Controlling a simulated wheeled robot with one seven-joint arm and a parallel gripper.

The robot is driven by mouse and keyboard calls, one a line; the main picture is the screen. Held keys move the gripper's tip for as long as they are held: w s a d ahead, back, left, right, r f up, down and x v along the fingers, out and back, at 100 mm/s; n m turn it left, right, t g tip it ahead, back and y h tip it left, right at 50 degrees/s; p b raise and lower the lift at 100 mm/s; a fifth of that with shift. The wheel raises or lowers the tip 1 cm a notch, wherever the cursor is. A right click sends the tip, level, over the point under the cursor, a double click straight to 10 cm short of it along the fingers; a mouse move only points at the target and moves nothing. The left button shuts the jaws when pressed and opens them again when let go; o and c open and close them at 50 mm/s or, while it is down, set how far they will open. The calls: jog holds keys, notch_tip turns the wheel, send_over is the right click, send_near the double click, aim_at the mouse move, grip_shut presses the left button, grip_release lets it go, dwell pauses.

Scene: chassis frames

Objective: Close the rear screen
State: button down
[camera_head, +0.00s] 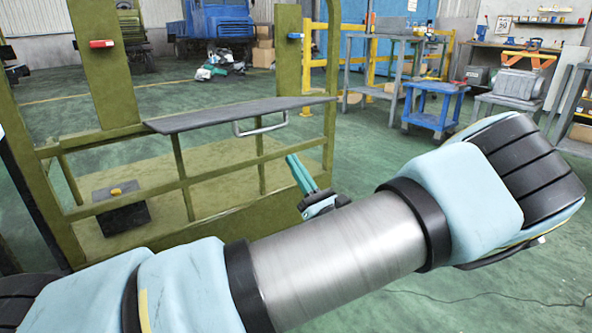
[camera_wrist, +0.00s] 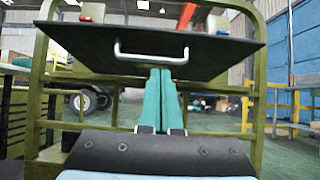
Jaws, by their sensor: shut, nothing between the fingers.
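The rear screen is a dark flat panel (camera_head: 215,116) on the olive-green chassis frame, lying almost level and standing out from the uprights in the head view. A silver U-shaped handle (camera_head: 262,126) is on it near its right part. In the wrist view the panel (camera_wrist: 100,45) spans the upper middle, with its handle (camera_wrist: 150,59) in front of it. My gripper (camera_head: 292,158) has teal fingers shut together and empty, just below the handle and apart from it in the head view. In the wrist view the fingertips (camera_wrist: 160,71) appear just under the handle's bar; contact cannot be told.
The olive frame (camera_head: 108,70) has uprights, rails and a floor plate. A red clip (camera_head: 102,43) and a blue clip (camera_head: 295,36) sit on the uprights. A blue cart (camera_head: 437,105) and a grey bench (camera_head: 380,65) stand behind right. Green floor around the frame is mostly clear.

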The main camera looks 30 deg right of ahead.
aim_at(279, 125)
jog(key=shift+w+a+r+b, duration=0.3)
jog(key=shift+w+r, duration=0.7)
jog(key=shift+r, duration=0.3)
jog(key=shift+w+a+r+b, duration=0.15)
jog(key=shift+w+r+b, duration=0.15)
jog(key=shift+w+r, duration=0.85)
jog(key=shift+w+a+r+b, duration=0.3)
jog(key=shift+w+r, duration=0.6)
jog(key=shift+r, duration=0.5)
jog(key=shift+d+r, duration=0.1)
jog(key=shift+r, duration=0.05)
